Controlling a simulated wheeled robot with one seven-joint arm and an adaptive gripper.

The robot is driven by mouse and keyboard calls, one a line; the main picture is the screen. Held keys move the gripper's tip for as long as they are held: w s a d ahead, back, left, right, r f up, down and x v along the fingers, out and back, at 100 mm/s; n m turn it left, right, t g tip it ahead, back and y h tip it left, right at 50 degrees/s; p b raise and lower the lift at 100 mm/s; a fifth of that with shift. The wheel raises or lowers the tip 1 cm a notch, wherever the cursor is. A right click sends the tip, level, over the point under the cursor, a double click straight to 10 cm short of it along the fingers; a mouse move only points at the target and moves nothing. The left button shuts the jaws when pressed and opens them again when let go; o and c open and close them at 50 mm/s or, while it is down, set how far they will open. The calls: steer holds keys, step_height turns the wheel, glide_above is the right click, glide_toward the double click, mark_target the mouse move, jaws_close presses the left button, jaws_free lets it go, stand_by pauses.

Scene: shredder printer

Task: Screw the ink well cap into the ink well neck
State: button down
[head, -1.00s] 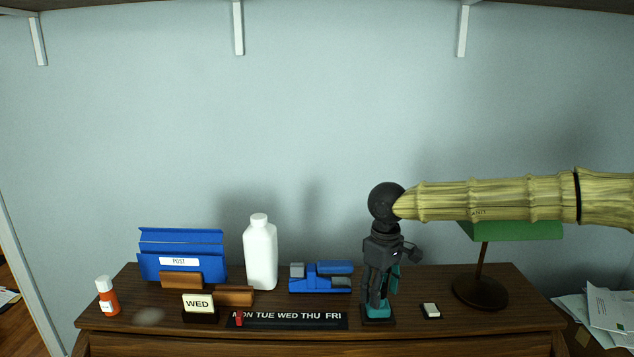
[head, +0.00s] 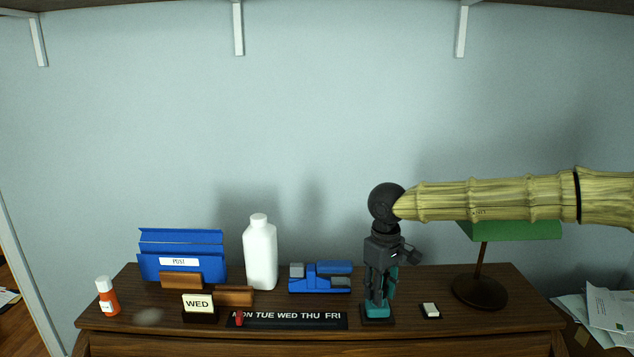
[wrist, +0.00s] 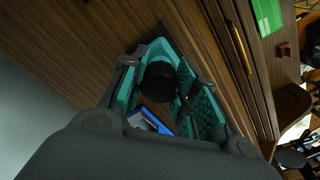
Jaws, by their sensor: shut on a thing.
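My gripper (head: 378,308) points straight down over the right half of the desk. In the wrist view my gripper (wrist: 172,92) has its teal-padded fingers shut on a round black cap (wrist: 160,80), one finger on each side. The ink well neck is hidden below the cap and fingers, so I cannot tell how far the cap sits in it. In the head view a dark flat base (head: 385,321), likely of the ink well, shows around the fingertips on the desk, and the fingers hide the cap.
A blue stapler-like object (head: 320,278) and a white bottle (head: 261,255) stand left of my gripper. A small white block (head: 430,310) and a green lamp (head: 480,291) are to its right. A day-of-week strip (head: 290,319) lies at the front left.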

steer(key=m, duration=0.4)
steer(key=shift+m, duration=0.3)
steer(key=m, duration=0.3)
steer(key=shift+m, duration=0.3)
steer(key=shift+f+m, duration=0.1)
steer(key=shift+m, duration=1)
steer(key=m, duration=0.2)
steer(key=shift+f+m, duration=0.1)
steer(key=shift+m, duration=0.3)
steer(key=m, duration=0.2)
steer(key=shift+a+m, duration=0.1)
steer(key=shift+m, duration=0.2)
steer(key=m, duration=0.5)
steer(key=shift+m, duration=0.4)
steer(key=shift+m, duration=0.3)
